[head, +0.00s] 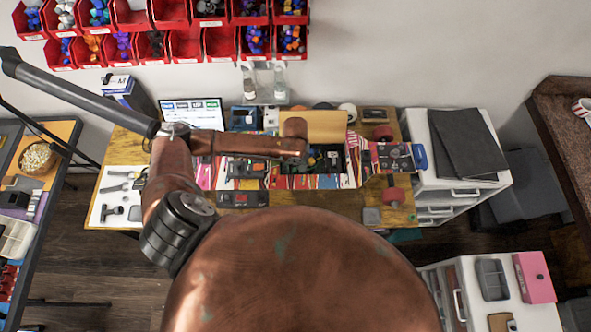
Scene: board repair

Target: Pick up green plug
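I cannot make out the green plug for certain in the head view. Small dark, yellow and green parts lie in the middle of the workbench (134,158), too small to tell apart. A large copper dome (300,275) with a jointed copper arm fills the lower middle and hides the bench's near edge. I cannot make out the fingers of my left gripper, or whether it holds anything. My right gripper does not show.
Red bins (185,44) of parts hang on the wall. A laptop-like screen (192,112) stands at the back left. A grey rod (80,95) crosses the upper left. A white drawer unit (436,190) with dark folders (465,142) adjoins the bench's right end.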

